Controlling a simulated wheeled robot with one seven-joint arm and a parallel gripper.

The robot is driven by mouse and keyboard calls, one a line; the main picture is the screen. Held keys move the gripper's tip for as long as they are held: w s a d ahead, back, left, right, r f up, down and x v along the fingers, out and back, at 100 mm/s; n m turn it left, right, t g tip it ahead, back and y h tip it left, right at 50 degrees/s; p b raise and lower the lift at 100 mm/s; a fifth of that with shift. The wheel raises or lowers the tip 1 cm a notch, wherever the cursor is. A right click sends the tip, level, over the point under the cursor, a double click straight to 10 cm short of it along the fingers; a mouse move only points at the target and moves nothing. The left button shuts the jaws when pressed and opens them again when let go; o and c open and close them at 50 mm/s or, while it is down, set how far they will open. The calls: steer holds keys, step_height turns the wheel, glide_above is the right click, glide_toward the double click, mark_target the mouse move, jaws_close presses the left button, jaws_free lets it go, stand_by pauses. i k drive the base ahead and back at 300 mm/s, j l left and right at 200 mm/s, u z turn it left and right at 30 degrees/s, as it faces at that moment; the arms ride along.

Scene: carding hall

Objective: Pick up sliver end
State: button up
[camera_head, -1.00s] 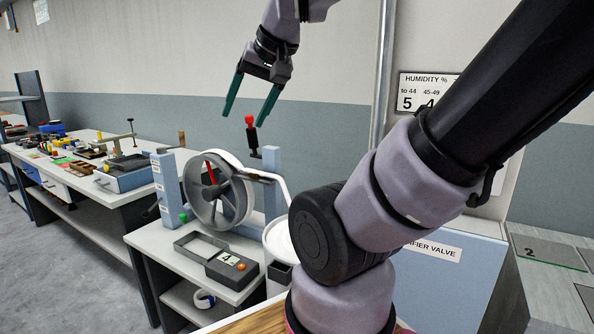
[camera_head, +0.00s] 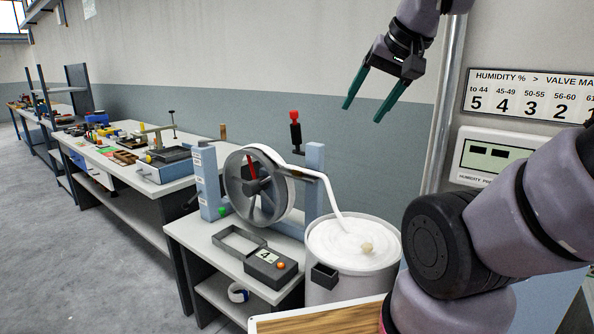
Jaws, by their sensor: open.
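The white sliver (camera_head: 328,190) runs from the grey drum wheel (camera_head: 258,186) down into a round light-grey can (camera_head: 352,280). White sliver coils (camera_head: 340,240) fill the top of the can. A small beige piece (camera_head: 367,247) lies on the coils near the right; I cannot tell for sure whether it is the sliver end. My gripper (camera_head: 369,104) hangs above and behind the can, its two green fingers apart and empty, pointing down and left. It touches nothing.
The wheel stands on a small table with a grey tray (camera_head: 238,242) and a box marked 4 (camera_head: 270,268). A red-topped lever (camera_head: 295,128) rises behind it. A humidity panel (camera_head: 490,158) is on the right wall. A wooden-topped surface (camera_head: 320,321) lies in front. Floor at left is clear.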

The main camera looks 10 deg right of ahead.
mark_target(304, 172)
steer(key=i+j+z, duration=0.15)
steer(key=j, duration=0.4)
steer(key=i+j+z, duration=0.1)
steer(key=j, duration=0.25)
steer(key=i+j, duration=0.15)
steer(key=j, duration=0.2)
steer(key=i+j+z, duration=0.15)
steer(key=j, duration=0.6)
steer(key=i, duration=0.25)
steer(key=l+z, duration=0.05)
